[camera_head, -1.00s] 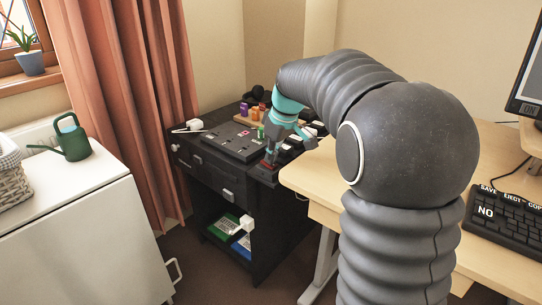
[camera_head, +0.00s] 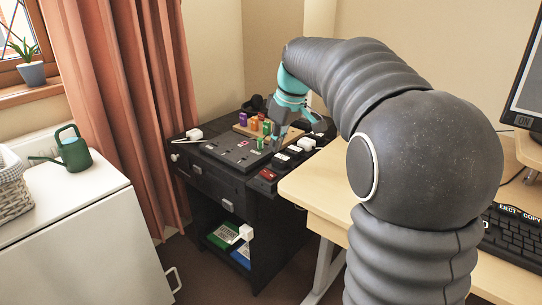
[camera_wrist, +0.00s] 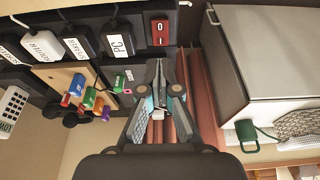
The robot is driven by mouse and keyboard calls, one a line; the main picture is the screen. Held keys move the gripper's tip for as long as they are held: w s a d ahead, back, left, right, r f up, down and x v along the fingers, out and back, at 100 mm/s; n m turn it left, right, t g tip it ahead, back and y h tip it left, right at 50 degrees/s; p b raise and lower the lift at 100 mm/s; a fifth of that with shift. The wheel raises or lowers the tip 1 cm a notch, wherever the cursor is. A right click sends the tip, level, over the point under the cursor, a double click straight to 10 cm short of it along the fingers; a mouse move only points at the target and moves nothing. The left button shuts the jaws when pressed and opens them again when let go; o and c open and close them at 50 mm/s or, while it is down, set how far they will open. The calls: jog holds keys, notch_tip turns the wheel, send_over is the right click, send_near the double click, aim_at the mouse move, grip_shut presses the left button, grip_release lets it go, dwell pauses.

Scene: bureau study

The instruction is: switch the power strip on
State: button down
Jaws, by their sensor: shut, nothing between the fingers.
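The black power strip (camera_head: 290,158) lies along the right edge of the black cabinet top, with several plugs in it. Its red rocker switch (camera_head: 268,174) is at the near end. In the wrist view the red switch (camera_wrist: 160,32), marked 0 and I, sits beside a plug labelled PC (camera_wrist: 118,40). I cannot tell which side is pressed in. My gripper (camera_head: 275,150) is shut and empty, raised above the cabinet top, behind and apart from the switch in the head view. Its fingers (camera_wrist: 160,66) point towards the switch side in the wrist view.
A dark panel (camera_head: 236,150) and a wooden block holder (camera_head: 244,128) with coloured pieces share the cabinet top. The wooden desk (camera_head: 318,190) stands close on the right. A white cabinet (camera_head: 75,220) with a green watering can (camera_head: 73,150) is at left.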

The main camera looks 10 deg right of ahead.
jog(key=v, duration=0.5)
jog(key=shift+s+d+r, duration=0.25)
jog(key=shift+s+d, duration=0.05)
jog(key=shift+s, duration=0.15)
